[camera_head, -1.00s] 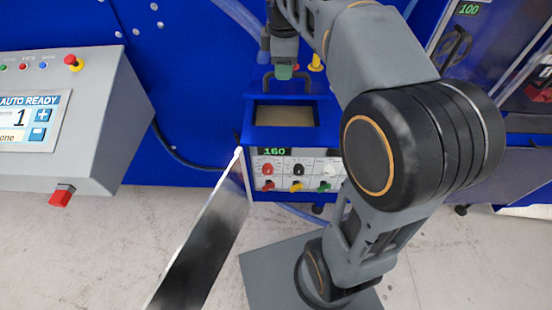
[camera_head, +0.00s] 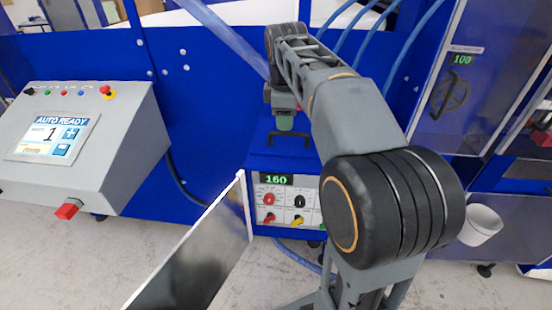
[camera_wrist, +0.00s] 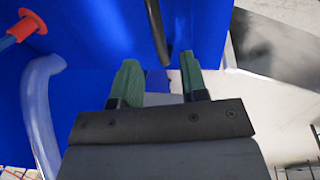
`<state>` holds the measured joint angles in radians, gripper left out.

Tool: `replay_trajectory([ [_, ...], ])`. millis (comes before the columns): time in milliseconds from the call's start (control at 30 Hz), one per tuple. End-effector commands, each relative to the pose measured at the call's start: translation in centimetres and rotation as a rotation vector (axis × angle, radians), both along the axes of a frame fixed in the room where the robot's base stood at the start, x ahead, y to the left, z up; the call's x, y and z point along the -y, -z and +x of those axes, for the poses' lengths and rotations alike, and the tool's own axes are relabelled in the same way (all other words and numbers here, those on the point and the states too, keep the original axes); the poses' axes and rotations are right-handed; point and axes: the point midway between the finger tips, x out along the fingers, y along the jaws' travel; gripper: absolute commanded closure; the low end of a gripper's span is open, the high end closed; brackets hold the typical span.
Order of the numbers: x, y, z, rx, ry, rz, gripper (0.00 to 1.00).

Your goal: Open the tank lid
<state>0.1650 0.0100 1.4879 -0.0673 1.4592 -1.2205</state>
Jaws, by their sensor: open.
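The tank is a blue box (camera_head: 263,163) with a green "160" display and knobs on its front, in the middle of the head view. A dark handle (camera_head: 290,138) stands at its top. The blue lid surface (camera_wrist: 95,40) fills much of the wrist view, and the dark handle bar (camera_wrist: 156,28) runs beyond and between my fingertips. My gripper (camera_head: 285,122) is open at the handle in the head view; its green fingers (camera_wrist: 160,75) are apart with nothing seen clamped. No tank opening shows now. I cannot tell whether the fingers touch the handle.
A grey control console (camera_head: 85,140) with a screen and red buttons stands at the left. A dark panel with a white edge (camera_head: 190,265) stands in front of the tank. A white bucket (camera_head: 481,226) is at the right.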

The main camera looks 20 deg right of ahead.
Motion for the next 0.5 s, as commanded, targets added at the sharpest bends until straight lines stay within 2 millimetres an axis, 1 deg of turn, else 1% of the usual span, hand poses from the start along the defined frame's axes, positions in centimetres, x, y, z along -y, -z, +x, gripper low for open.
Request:
replay_trajectory([
  [33, -0.1, -0.8, -0.1, 0.004, -0.001, 0.000, 0.60],
  [300, -0.6, -5.8, -0.9, 0.003, -0.001, -0.001, 0.60],
  [500, -0.9, -8.9, -1.4, 0.003, -0.001, -0.001, 0.60],
])
